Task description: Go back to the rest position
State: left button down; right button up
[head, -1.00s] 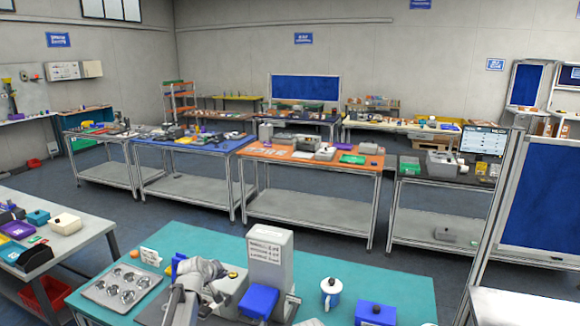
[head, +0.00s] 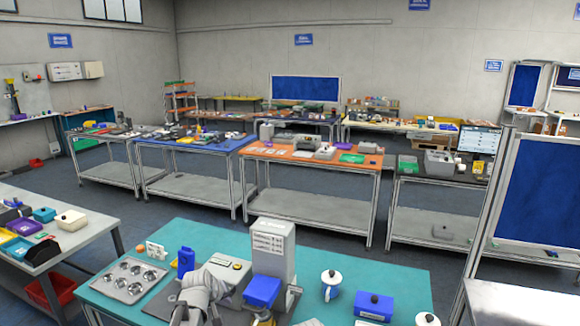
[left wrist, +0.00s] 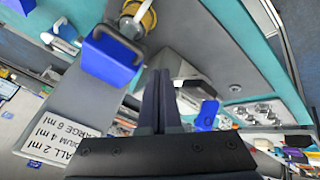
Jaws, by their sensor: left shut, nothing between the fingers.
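My left gripper shows in the left wrist view (left wrist: 160,88), with its two dark fingers together and nothing between them. In the head view my grey left arm is at the bottom centre, over the teal table (head: 410,285), and its fingertips cannot be made out there. It is left of a tall white machine (head: 272,245) with a blue block (head: 262,291) at its front. The blue block also shows in the left wrist view (left wrist: 108,58), apart from the fingers. My right gripper is not in view.
A small upright blue item (head: 186,262) stands just left of my arm. A metal tray with round cups (head: 130,278) lies further left. A white lidded cup (head: 330,285) and a blue box (head: 374,305) stand on the right. Other workbenches are beyond.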

pick_arm(q)
jog(key=s+d+f+m+g+y, duration=0.1)
jog(key=s+d+f+m+g, duration=0.15)
jog(key=s, duration=0.85)
jog(key=s+d+f+m+g, duration=0.1)
jog(key=s+f+m+g, duration=0.2)
jog(key=s, duration=0.8)
jog(key=s+d+f+m+g+y+b, duration=0.1)
jog(key=s+d+f+m+b, duration=0.2)
jog(key=s+d+f+b, duration=0.2)
jog(key=d+f+b, duration=0.2)
jog(key=d+b, duration=0.2)
jog(key=d, duration=0.1)
jog(key=shift+y, duration=0.4)
jog(key=shift+d, duration=0.1)
